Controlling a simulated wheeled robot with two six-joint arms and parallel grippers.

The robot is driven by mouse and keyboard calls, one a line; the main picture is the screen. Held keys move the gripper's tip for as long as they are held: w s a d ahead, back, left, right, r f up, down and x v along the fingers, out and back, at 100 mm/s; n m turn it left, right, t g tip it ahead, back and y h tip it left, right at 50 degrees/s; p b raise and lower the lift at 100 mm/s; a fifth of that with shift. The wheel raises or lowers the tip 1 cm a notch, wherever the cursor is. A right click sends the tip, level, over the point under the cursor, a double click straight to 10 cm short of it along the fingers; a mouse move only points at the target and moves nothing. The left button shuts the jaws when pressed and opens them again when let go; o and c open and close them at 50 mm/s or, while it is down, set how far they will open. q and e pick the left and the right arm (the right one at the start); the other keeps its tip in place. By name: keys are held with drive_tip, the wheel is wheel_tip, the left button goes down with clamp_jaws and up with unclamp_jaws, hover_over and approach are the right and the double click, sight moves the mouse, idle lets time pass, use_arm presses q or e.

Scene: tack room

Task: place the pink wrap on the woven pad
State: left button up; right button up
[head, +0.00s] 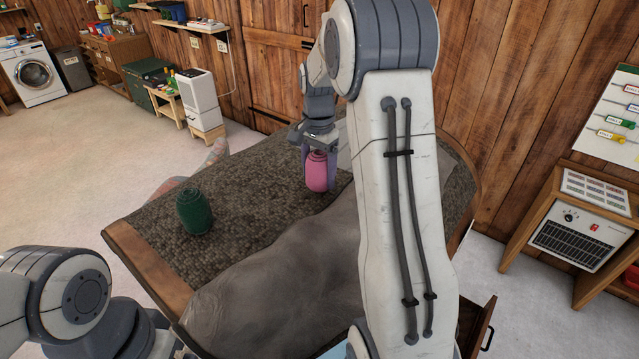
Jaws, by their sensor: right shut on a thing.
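The pink wrap (317,172) is a small upright roll in the middle of the head view. My right gripper (320,168) reaches down from above and is shut on it, with a finger on either side. The wrap is over or on the dark, rough-textured surface (255,195) that looks like the woven pad and covers much of the table. I cannot tell whether its base touches that surface. A matching green wrap (194,211) stands upright on the same surface to the left. My left arm shows at the lower left, but its gripper is out of view.
A grey rumpled cloth (290,275) lies along the near side of the table, close to the pink wrap. My right arm hides part of the table's right side. The pad between the two wraps is clear.

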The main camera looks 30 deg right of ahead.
drive_tip(key=shift+f, duration=0.6)
use_arm(q)
drive_tip(key=shift+f, duration=0.4)
use_arm(e)
drive_tip(key=shift+r, duration=0.15)
drive_tip(key=o, duration=1.3)
drive_tip(key=shift+f, duration=0.2)
use_arm(q)
drive_tip(key=shift+f, duration=0.1)
